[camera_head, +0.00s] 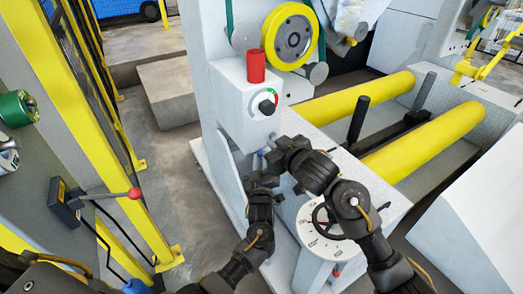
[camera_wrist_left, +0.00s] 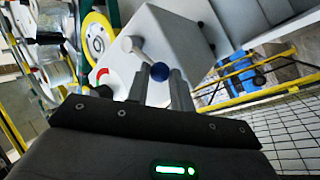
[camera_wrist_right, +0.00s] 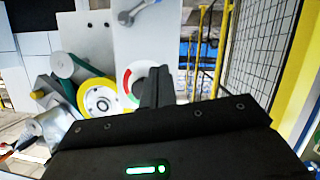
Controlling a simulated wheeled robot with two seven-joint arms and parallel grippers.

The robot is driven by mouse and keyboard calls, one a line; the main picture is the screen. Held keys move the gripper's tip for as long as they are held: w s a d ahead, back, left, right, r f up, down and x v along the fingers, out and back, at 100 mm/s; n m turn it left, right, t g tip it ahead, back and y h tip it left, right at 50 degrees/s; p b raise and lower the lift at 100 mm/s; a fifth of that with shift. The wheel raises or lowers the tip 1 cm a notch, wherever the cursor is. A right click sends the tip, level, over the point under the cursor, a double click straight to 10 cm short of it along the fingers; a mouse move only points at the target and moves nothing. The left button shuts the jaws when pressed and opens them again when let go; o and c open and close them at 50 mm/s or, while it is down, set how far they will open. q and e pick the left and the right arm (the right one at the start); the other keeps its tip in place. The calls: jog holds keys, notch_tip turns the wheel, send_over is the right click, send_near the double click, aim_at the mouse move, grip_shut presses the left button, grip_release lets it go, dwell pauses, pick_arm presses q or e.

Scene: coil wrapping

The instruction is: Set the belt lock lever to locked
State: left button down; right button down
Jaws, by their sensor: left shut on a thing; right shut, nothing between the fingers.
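A metal lever (camera_wrist_left: 145,52) with a blue ball knob (camera_wrist_left: 160,71) comes off a white box in the left wrist view; it seems to be the belt lock lever. My left gripper (camera_wrist_left: 160,88) is shut on the blue knob, with a finger on either side. In the head view my left gripper (camera_head: 262,163) is low at the front of the white machine post, and the lever is mostly hidden there. My right gripper (camera_head: 277,152) is close beside it; in the right wrist view its fingers (camera_wrist_right: 156,86) are shut and empty. No lock marking is readable.
Above the grippers, a white box carries a black selector knob (camera_head: 267,105) with a red-green arc and a red cylinder (camera_head: 256,66). A handwheel (camera_head: 328,221) lies below my right arm. Yellow rollers (camera_head: 355,98) stand right. A red-knobbed lever (camera_head: 135,193) is left.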

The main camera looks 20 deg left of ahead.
jog(key=shift+s+a+f+n+h, duration=0.3)
jog(key=shift+s+a+f+h, duration=0.25)
jog(key=shift+a, duration=0.2)
jog(key=x, duration=1)
jog(key=shift+w+d+f, duration=0.1)
jog(key=shift+d+f, duration=0.1)
jog(key=shift+f, duration=0.4)
jog(key=shift+w+d+f, duration=0.1)
jog(key=shift+d+f, duration=0.1)
jog(key=shift+f, duration=0.4)
jog(key=shift+d+f, duration=0.25)
jog(key=shift+f, duration=0.5)
